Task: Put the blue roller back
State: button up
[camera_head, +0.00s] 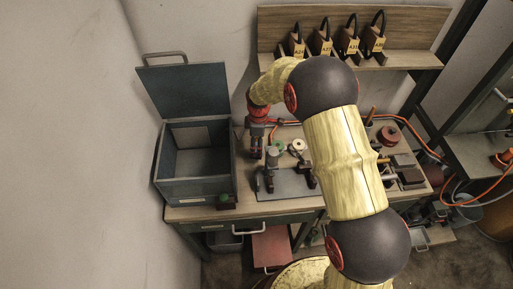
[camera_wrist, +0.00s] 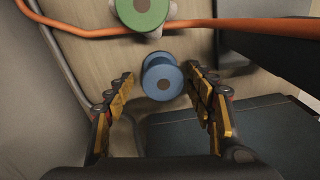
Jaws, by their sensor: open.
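In the head view my gripper (camera_head: 257,148) points down over the bench, just right of the open box; the blue roller is not clearly visible there.
A green roller (camera_wrist: 143,12) sits beyond the blue one, with an orange cable (camera_wrist: 210,24) crossing between them. The open grey box (camera_head: 193,180) stands close on the left. A dark plate with a fixture (camera_head: 290,186) lies to the right. A shelf (camera_head: 400,60) is behind.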

notch_tip(320, 180, up, 11)
jog(key=p, duration=0.2)
jog(key=s+d+r+m+t, duration=0.1)
jog(key=s+d+r+m, duration=0.3)
jog(key=s+r, duration=0.45)
jog(key=s+d+r+m+t, duration=0.2)
jog(key=s+d+r+m, duration=0.25)
jog(key=r, duration=0.65)
jog(key=s+d+r+m+t, duration=0.1)
jog(key=s+m, duration=0.3)
jog(key=s, duration=0.6)
jog(key=s+d+r+m+t, duration=0.1)
jog(key=s+d+r+m, duration=0.1)
jog(key=s, duration=0.8)
jog(key=shift+d+r+m, duration=0.4)
jog(key=shift+d+m, duration=0.25)
jog(key=shift+m, duration=0.2)
jog(key=shift+s+f, duration=0.1)
jog(key=shift+f+b, duration=0.4)
jog(key=shift+b, duration=0.25)
